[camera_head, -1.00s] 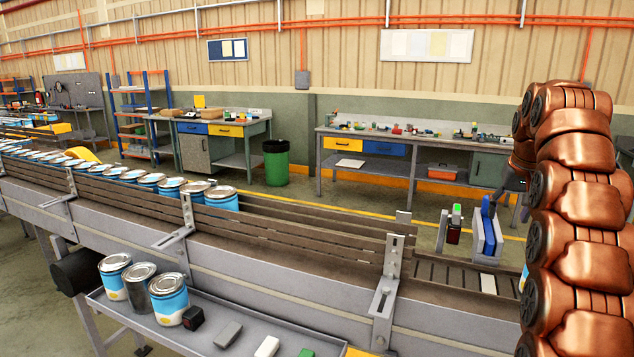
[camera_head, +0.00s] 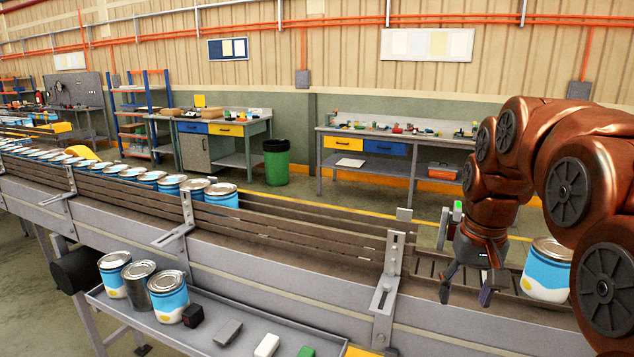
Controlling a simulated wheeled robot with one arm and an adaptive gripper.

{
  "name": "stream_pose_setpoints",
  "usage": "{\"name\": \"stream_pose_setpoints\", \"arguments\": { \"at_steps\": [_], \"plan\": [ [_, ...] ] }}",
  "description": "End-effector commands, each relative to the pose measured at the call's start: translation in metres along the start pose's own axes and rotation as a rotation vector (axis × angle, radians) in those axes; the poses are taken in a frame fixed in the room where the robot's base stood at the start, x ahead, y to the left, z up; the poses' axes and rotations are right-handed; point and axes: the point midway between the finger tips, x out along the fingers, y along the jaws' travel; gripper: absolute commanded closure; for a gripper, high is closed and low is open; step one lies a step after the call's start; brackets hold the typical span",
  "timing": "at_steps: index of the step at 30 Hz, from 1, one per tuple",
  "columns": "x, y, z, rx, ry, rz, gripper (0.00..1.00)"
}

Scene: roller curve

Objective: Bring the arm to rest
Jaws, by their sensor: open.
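My gripper (camera_head: 466,289) hangs from my copper-coloured arm at the right of the head view. It points down over the near edge of the conveyor's roller section, with its two fingers spread apart and nothing between them. A blue and white can (camera_head: 547,270) stands upright on the right, just beside the gripper and apart from its fingers. My arm hides part of the can's right side and the area behind it.
A conveyor with side rails (camera_head: 300,235) carries a row of cans (camera_head: 170,184) at left. A grey shelf (camera_head: 215,345) in front holds several cans and small blocks. Workbenches (camera_head: 375,133) and a green bin (camera_head: 277,163) stand behind.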

Motion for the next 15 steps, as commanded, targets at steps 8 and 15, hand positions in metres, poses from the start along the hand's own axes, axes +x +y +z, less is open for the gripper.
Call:
{"name": "stream_pose_setpoints", "arguments": {
  "at_steps": [8,15],
  "plan": [
    [0.034,-0.021,0.086,-0.053,-0.072,0.002,0.40],
    [0.068,-0.031,0.162,-0.097,-0.132,0.007,0.40]
  ]
}}
